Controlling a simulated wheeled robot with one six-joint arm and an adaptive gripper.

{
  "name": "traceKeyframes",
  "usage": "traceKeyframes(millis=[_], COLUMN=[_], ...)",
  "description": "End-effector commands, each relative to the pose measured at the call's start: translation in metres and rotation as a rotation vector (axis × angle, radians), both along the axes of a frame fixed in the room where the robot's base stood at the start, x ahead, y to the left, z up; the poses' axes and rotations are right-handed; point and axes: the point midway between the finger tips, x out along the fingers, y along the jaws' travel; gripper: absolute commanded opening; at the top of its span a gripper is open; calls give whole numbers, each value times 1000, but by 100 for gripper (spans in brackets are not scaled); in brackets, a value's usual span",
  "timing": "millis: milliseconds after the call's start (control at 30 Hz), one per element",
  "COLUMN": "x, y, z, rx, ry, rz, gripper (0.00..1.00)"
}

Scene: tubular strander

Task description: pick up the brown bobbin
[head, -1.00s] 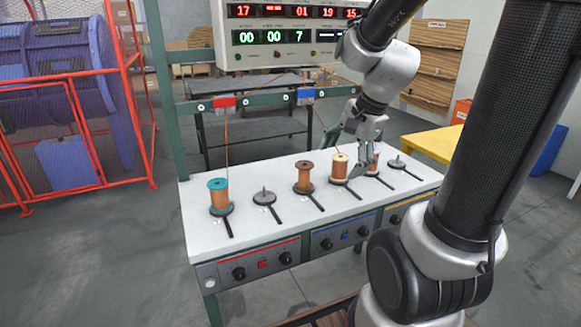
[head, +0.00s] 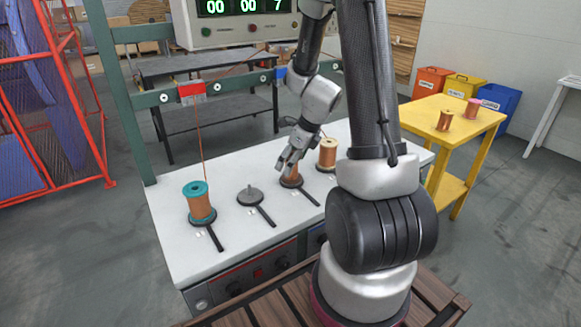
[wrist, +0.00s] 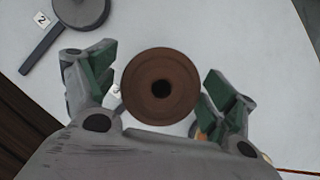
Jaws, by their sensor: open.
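The brown bobbin (head: 291,181) stands upright on a dark holder on the white bench, third from the left, partly hidden by my gripper in the head view. In the wrist view its round brown top flange (wrist: 160,86) with a dark centre hole faces the camera. My gripper (head: 288,158) is above the bobbin, pointing down. In the wrist view my open gripper (wrist: 159,75) has one green-padded finger on each side of the flange, with a visible gap on both sides. Whether the fingertips are down beside the spool is unclear.
A teal-topped bobbin (head: 199,203) stands at the left, next to an empty holder (head: 250,194). A cream-topped bobbin (head: 328,154) is close on the right. A yellow table (head: 410,117) carries two more bobbins. A green frame with a display panel (head: 245,25) rises behind the bench.

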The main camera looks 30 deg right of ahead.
Motion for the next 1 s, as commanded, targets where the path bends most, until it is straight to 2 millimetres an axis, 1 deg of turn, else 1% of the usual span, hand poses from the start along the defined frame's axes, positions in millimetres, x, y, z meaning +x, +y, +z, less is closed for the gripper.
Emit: traceKeyframes(millis=[33,167,433,567,600,667,700,733,1000], x=[3,8,9,9,9,9,9,9,9], y=[2,5,6,6,6,6,6,6,6], z=[-9,-21,-24,-24,-24,-24,-24,-24,-23], rx=[2,0,-1,-1,-1,-1,-1,-1,-1], ry=[5,1,0,0,0,0,0,0,0], rz=[1,1,2,2,2,2,2,2,2], gripper=[85,85,85,61,54,43,36,35,35])
